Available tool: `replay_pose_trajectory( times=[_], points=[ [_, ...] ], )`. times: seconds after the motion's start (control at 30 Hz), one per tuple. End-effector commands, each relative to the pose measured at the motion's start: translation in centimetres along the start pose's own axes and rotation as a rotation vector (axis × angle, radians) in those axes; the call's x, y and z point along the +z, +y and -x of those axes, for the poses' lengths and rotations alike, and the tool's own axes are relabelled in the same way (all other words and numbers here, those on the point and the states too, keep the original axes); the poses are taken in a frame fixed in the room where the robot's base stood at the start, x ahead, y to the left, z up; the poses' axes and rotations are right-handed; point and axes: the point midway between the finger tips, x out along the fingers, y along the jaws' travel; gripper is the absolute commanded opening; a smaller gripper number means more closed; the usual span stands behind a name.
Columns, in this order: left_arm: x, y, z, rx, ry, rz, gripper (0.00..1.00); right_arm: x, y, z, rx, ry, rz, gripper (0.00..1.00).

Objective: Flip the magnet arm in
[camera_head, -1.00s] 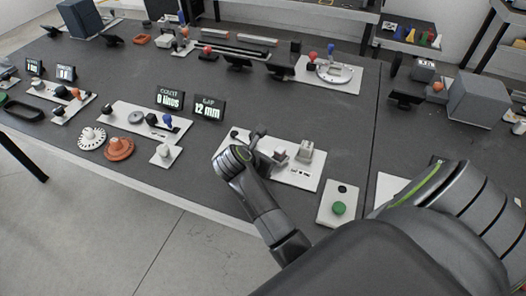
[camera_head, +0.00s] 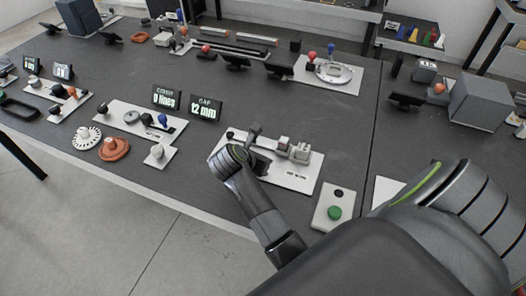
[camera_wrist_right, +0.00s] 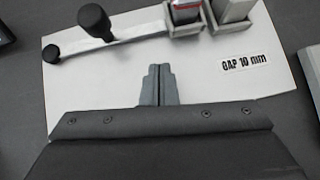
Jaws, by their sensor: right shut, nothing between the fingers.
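The magnet arm (camera_wrist_right: 125,38) is a pale bar with a black knob (camera_wrist_right: 93,18). It runs from a dark pivot (camera_wrist_right: 52,52) to a grey holder with a red-marked block (camera_wrist_right: 186,14). That block stands beside a second grey block (camera_wrist_right: 232,10), close to it; whether they touch I cannot tell. All sit on a white plate (camera_wrist_right: 90,95) labelled "GAP 10 mm"; the plate also shows in the head view (camera_head: 300,184). My right gripper (camera_wrist_right: 158,72) is shut and empty over the plate, on the near side of the bar, apart from the knob. My left gripper is out of view.
Displays behind read "0 lines" (camera_head: 167,98) and "12 mm" (camera_head: 206,108). A panel with a green button (camera_head: 334,213) stands right of the plate. Another white plate with knobs (camera_head: 130,122) lies left. Dark tabletop (camera_head: 335,110) is clear behind the plate.

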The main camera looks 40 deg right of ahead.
Motion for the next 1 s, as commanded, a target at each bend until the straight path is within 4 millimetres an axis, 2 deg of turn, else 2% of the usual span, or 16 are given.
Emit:
replay_pose_trajectory(
  times=[0.37, 0.8, 1.0],
  points=[
    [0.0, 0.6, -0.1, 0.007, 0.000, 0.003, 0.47, 0.6, 0.1, 0.5, 0.001, -0.002, -0.002, 0.00],
    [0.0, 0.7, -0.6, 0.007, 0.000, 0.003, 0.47, 6.0, 0.1, 6.0, 0.002, -0.004, -0.003, 0.00],
    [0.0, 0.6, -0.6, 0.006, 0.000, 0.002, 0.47, 7.0, 0.1, 7.1, 0.000, -0.001, -0.001, 0.00]
  ],
)
